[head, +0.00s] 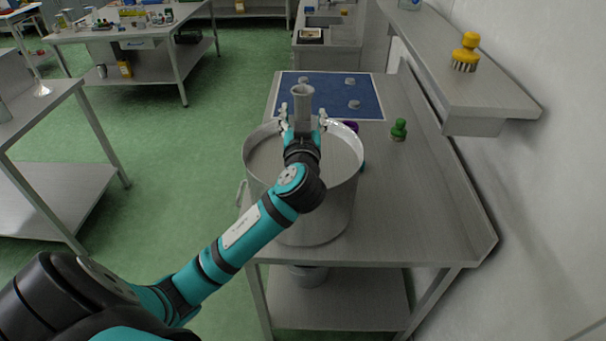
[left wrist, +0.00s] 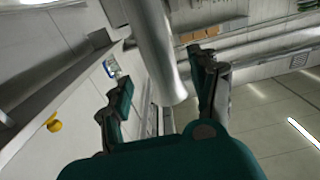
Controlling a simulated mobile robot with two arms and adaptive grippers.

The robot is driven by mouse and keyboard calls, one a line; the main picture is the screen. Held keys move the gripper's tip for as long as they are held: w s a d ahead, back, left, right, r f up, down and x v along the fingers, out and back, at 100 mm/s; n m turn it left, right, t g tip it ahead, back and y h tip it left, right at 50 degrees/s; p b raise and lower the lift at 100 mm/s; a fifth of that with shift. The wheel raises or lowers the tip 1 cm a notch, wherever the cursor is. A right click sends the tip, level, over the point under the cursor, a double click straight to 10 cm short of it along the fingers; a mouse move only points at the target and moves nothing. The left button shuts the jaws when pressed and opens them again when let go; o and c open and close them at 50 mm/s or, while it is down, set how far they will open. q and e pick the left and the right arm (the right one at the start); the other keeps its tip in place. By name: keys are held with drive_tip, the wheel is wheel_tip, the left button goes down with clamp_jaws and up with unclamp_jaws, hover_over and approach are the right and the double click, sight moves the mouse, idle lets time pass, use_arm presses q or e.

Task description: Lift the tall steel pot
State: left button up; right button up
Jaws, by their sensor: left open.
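A large, tall steel pot (head: 325,215) with a wide round rim stands upright on the near part of the steel bench. A side handle (head: 241,192) shows at its left. My left arm reaches across the pot, hiding part of its rim and front. My left gripper (head: 303,120) is open above the far part of the rim, in the picture. A narrow grey upright cylinder with a flared top (head: 303,98) shows between its fingers. The cylinder also shows in the left wrist view (left wrist: 155,45), with a gap to at least one finger. Its foot is hidden. My right gripper is out of view.
Behind the pot lies a blue mat (head: 355,98) with several small grey discs. A green object (head: 398,130) stands right of the pot, and a purple one (head: 351,126) beside the rim.

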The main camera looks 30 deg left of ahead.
sight(303, 111)
use_arm(q)
drive_tip(key=p+x, duration=0.1)
drive_tip(key=x, duration=0.3)
drive_tip(key=shift+s+a+p, duration=0.1)
drive_tip(key=shift+p, duration=0.3)
drive_tip(key=shift+a+f, duration=0.1)
drive_tip(key=shift+f, duration=0.1)
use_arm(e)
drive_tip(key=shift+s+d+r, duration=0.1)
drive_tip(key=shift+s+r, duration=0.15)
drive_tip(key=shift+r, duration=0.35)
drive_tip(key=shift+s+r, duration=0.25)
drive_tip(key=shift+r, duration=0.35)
use_arm(q)
drive_tip(key=shift+c, duration=0.4)
drive_tip(key=shift+c, duration=1.1)
clamp_jaws()
drive_tip(key=shift+r, duration=0.25)
drive_tip(key=shift+w, duration=0.25)
